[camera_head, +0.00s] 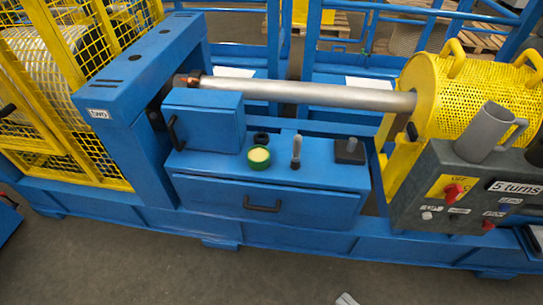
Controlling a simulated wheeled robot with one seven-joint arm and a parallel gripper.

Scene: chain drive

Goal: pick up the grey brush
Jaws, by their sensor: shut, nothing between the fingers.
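A slim upright grey item (296,151), which looks like the grey brush, stands on the top of the blue cabinet (220,168). It has a pale shaft and a darker lower end; its bristles are too small to make out. It stands between a green-rimmed tin with a yellow top (259,157) and a dark block (349,150), apart from both. Only the tip of what appears to be my gripper (346,299) shows at the bottom edge. It is shut and empty, low in front of the machine and well away from the brush.
A small black ring (261,138) sits behind the tin. A blue box (203,119) stands at the left of the cabinet top. A metal shaft (310,94) runs behind. A grey mug (485,131) stands on the control panel (420,211) at right. The front floor (160,262) is clear.

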